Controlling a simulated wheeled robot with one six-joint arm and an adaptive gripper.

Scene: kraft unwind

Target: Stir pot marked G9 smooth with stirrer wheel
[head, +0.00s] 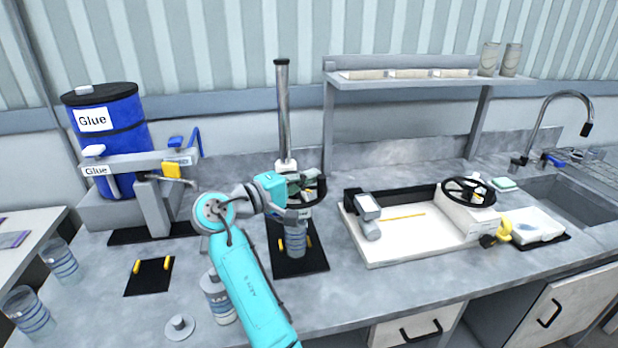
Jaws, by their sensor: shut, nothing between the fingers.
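The stirrer stands at mid-bench, with a tall metal post (283,110) and a dark handwheel (320,188) partly hidden by my arm. A clear pot with bluish bands (295,246) stands upright on the black base mat (301,265) under the stirrer head. Any G9 mark on it is too small to read. My gripper (291,212) is shut and empty, in front of the stirrer head, close to the wheel and above the pot. I cannot tell whether it touches the wheel.
Two similar pots (60,262) (28,312) stand at the left edge. A bottle (216,300) and a lid (180,326) are near the front. A glue drum (106,135) stands back left. A white tray (400,243) with another black wheel (468,191) lies right, before the sink (575,195).

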